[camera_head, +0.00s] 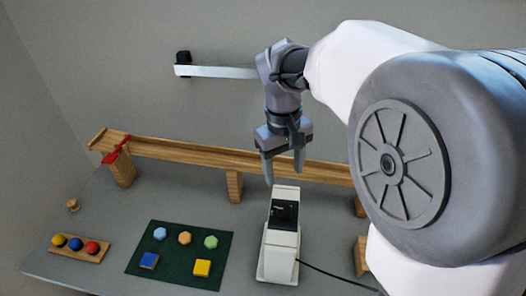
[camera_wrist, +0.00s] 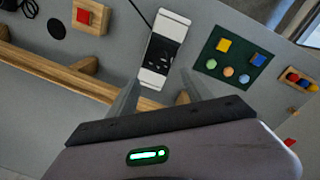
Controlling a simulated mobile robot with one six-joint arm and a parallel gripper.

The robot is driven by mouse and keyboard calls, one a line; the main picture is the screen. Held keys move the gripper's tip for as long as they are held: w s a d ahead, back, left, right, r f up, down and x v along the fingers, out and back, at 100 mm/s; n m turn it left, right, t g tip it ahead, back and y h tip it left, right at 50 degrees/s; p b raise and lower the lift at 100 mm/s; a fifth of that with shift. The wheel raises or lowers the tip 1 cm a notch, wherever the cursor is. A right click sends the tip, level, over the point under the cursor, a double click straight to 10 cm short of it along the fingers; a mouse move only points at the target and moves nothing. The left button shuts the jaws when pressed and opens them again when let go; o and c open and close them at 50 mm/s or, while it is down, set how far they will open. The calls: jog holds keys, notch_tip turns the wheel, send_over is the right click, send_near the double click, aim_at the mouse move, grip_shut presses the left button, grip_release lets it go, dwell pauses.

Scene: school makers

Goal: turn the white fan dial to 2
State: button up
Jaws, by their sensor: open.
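A white upright device (camera_head: 279,250) with a black panel (camera_head: 284,214) stands on the grey table; I take it to be the fan unit. In the wrist view the white device (camera_wrist: 153,78) lies just beyond my fingertips, its black panel (camera_wrist: 161,51) facing the camera. A separate dial and its marks are too small to make out. My gripper (camera_head: 283,171) is open and empty, pointing down above and slightly behind the device, apart from it. In the wrist view, my gripper (camera_wrist: 159,90) has its two fingers spread on either side of the device's near end.
A wooden rail (camera_head: 200,155) on posts runs behind the device. A green mat (camera_head: 178,270) with coloured pieces lies to its left, and a wooden holder (camera_head: 83,249) with coloured knobs farther left. A black cable (camera_head: 340,278) trails right. A wooden block with a red top (camera_wrist: 90,17) stands nearby.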

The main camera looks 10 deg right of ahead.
aim_at(285, 210)
jog(key=f+b, duration=0.1)
jog(key=f, duration=0.4)
jog(key=f+b, duration=0.2)
jog(key=f, duration=0.3)
jog(key=d+f+b, duration=0.1)
jog(key=f+b, duration=0.1)
jog(key=f, duration=0.4)
jog(key=shift+w+d, duration=0.1)
jog(key=shift+r, duration=0.1)
grip_shut()
